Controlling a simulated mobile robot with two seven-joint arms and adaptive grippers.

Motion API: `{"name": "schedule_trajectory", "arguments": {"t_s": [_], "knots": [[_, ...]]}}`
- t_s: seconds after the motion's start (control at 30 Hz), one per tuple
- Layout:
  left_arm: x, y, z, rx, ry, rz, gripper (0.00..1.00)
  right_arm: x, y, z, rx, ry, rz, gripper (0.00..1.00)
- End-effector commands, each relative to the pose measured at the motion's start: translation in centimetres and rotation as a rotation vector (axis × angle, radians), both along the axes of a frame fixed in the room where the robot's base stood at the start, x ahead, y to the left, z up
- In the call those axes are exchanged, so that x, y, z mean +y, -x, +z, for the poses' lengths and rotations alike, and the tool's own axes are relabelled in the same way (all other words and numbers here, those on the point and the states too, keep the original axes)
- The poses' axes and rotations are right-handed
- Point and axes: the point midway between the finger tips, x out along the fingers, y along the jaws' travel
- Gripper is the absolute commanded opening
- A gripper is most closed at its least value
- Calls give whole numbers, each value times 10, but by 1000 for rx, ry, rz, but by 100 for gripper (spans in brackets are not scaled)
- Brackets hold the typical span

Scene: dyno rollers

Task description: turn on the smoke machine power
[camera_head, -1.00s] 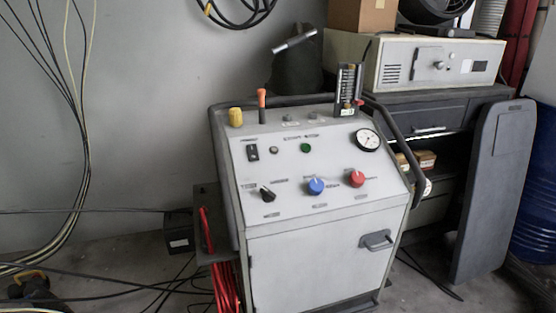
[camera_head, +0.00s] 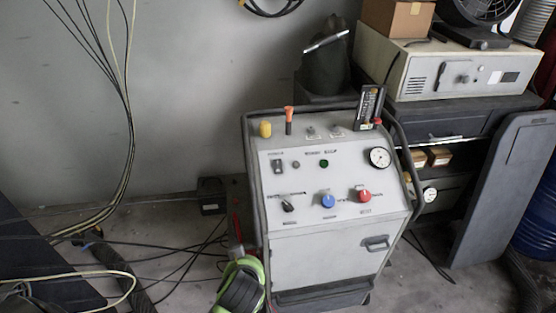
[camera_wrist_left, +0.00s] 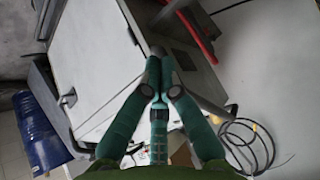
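The smoke machine (camera_head: 325,262) is a pale upright cabinet with a sloped control panel, right of centre in the head view. Its black power switch (camera_head: 278,167) is at the panel's upper left, under a small label; its position is too small to tell. In the left wrist view my left gripper (camera_wrist_left: 158,55) has green fingers meeting at dark tips, shut with nothing visible between them. A pale cabinet surface (camera_wrist_left: 95,60) lies behind them; the switch is not discernible there. A lime-green and black part (camera_head: 240,288) stands at the machine's lower left; I cannot tell whether it is mine. My right gripper is not in view.
The panel also carries a black knob (camera_head: 288,206), a blue knob (camera_head: 328,201), a red knob (camera_head: 364,196) and a gauge (camera_head: 379,157). A blue drum (camera_head: 537,222) is at the right; it also shows in the wrist view (camera_wrist_left: 42,135). Black cables (camera_head: 180,265) lie on the floor.

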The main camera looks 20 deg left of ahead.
Motion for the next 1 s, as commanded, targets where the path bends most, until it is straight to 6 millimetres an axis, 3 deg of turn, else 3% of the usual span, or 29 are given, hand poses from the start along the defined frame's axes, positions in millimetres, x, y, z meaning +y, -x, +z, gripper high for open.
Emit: {"name": "schedule_trajectory", "arguments": {"t_s": [0.03,0.2,0.5,0.73,1.0], "knots": [[0,-15,8,-46,-13,29,0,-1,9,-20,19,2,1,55],[0,-59,34,-213,-61,113,0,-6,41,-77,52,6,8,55],[-16,-127,97,-525,-125,185,0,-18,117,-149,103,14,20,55],[-31,-156,136,-689,-147,187,0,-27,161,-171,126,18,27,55],[-36,-163,147,-737,-154,184,0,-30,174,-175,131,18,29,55]]}}
